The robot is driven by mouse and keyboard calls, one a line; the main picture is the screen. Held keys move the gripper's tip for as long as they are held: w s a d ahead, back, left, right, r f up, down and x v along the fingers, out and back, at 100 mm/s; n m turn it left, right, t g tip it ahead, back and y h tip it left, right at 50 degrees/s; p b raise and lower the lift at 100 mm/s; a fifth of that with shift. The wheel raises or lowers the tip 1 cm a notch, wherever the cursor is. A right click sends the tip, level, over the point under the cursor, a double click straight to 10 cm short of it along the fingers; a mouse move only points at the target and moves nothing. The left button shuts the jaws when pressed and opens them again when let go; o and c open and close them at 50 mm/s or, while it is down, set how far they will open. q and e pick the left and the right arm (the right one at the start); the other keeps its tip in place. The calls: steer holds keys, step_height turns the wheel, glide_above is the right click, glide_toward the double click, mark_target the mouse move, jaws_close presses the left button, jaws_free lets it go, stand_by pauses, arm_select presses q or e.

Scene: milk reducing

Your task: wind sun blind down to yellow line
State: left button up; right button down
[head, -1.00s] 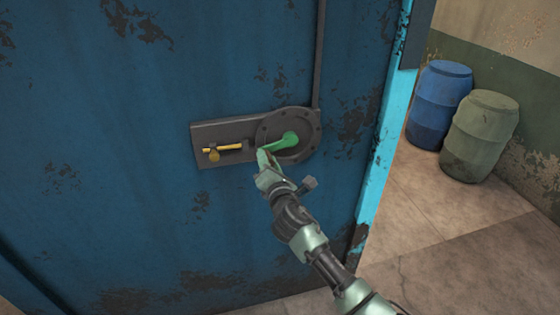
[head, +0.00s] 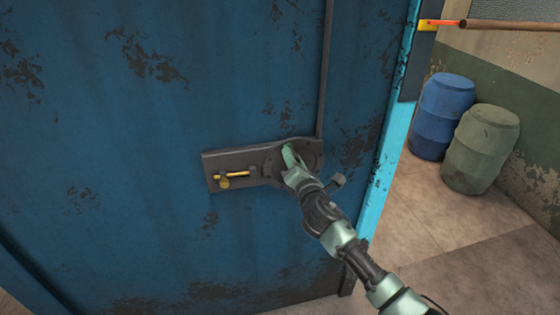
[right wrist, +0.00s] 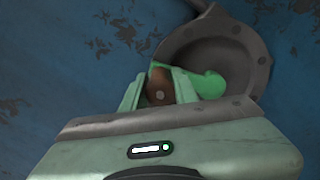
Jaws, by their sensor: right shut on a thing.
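A green crank (head: 288,154) sits on a dark round housing (head: 312,152) on the blue wall. My right gripper (head: 295,174) is shut on the crank's handle. In the right wrist view its fingers (right wrist: 160,84) stand either side of the brown grip (right wrist: 158,92), and the green crank arm (right wrist: 207,87) points right. A brown bar (head: 510,25) with an orange end, seemingly the blind's lower bar, shows at the top right. The orange end meets a yellow mark (head: 428,25) on a dark post; whether they are exactly level is hard to tell. My left gripper is out of view.
A brass latch (head: 236,175) is on the plate left of the housing. A dark pipe (head: 326,70) runs up the wall from the housing. A blue barrel (head: 442,115) and a green barrel (head: 481,150) stand at the right. The floor before them is clear.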

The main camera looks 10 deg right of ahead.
steer(key=c, duration=1.4)
jaws_free()
steer(key=shift+d+r, duration=0.3)
steer(key=shift+d, duration=0.35)
steer(key=o, duration=0.6)
steer(key=shift+d+f, duration=0.1)
steer(key=shift+d, duration=0.05)
steer(key=shift+c, duration=0.2)
steer(key=shift+a+f, duration=0.1)
steer(key=shift+a, duration=0.1)
steer(key=shift+s, duration=0.35)
steer(key=s, duration=1.1)
steer(key=shift+s, duration=0.2)
